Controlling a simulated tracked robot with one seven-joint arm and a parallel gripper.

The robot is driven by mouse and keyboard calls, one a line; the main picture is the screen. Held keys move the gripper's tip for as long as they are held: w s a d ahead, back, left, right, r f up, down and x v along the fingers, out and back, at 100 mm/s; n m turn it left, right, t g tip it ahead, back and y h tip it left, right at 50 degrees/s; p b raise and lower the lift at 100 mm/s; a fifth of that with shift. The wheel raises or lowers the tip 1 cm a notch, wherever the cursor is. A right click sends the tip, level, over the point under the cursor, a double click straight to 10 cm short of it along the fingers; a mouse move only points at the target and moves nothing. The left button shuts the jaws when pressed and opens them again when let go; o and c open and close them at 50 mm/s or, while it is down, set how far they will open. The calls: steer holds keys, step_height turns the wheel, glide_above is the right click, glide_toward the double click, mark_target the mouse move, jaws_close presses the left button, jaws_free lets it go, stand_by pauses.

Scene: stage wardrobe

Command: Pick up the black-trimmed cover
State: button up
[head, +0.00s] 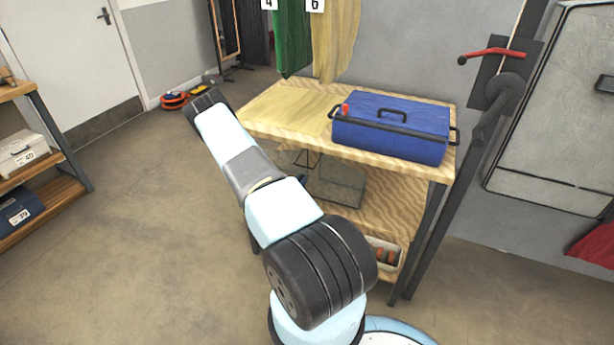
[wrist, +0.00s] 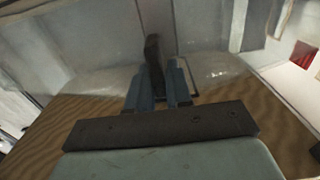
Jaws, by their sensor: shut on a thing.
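The black-trimmed cover (head: 342,187) looks like a clear, greyish box-like shell with dark edges, over the lower shelf of the wooden table in the head view. In the wrist view its clear sides (wrist: 215,72) spread left and right beyond my fingers. My gripper (wrist: 158,70) is shut on a dark upright piece of the cover, which shows between its two blue-grey fingers. In the head view my arm hides most of my gripper. I cannot tell whether the cover touches the shelf.
The wooden table (head: 275,112) carries a blue case (head: 392,125) on top. A small bin (head: 384,254) stands low at its right. Dark posts (head: 432,225) bound the table on the right. A shelf rack (head: 45,128) stands far left. The floor (head: 130,210) between is clear.

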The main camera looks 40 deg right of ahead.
jaws_close()
step_height(320, 180, up, 10)
steer(key=shift+r, duration=0.1)
stand_by(0.5)
